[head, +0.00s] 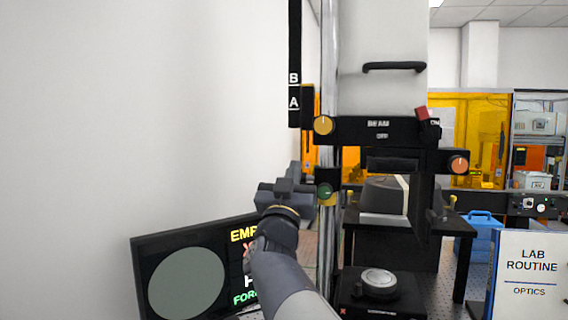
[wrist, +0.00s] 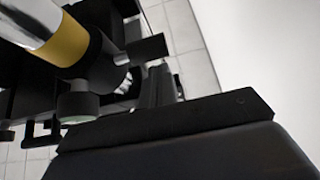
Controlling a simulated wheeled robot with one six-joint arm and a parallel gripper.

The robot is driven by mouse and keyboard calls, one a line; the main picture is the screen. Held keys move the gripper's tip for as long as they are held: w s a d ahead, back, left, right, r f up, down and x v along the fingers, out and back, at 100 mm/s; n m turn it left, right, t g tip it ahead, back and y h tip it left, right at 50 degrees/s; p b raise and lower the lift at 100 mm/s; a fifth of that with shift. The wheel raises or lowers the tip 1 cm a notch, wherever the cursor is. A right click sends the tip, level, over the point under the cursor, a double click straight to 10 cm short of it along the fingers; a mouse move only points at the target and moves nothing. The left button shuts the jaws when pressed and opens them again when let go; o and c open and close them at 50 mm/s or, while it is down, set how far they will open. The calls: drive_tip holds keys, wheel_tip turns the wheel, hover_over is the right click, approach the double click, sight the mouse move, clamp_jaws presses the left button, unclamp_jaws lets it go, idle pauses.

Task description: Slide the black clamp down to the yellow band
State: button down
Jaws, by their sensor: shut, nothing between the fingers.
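The black clamp (head: 338,188) with a green knob (head: 325,191) is around the chrome column (head: 327,60). The yellow band (head: 328,201) shows directly under the clamp in the head view. In the wrist view, the clamp's black collar (wrist: 97,66) adjoins the yellow band (wrist: 68,43) on the column, with no visible gap. My gripper (head: 294,186) is shut and empty, just left of the clamp in the head view. Its dark body (wrist: 190,145) fills the lower wrist view. I cannot tell whether it touches the clamp.
Above is a black bracket marked BEAM OFF (head: 380,127) with a yellow knob (head: 323,125). A black stage with a round puck (head: 379,283) stands low at right. A tilted screen (head: 186,283) stands at lower left. The white wall side (head: 130,120) is free.

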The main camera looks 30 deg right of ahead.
drive_tip(key=shift+f, duration=0.35)
drive_tip(key=shift+w+d+f+b, duration=0.1)
drive_tip(key=shift+f+b, duration=0.5)
drive_tip(key=shift+b, duration=0.25)
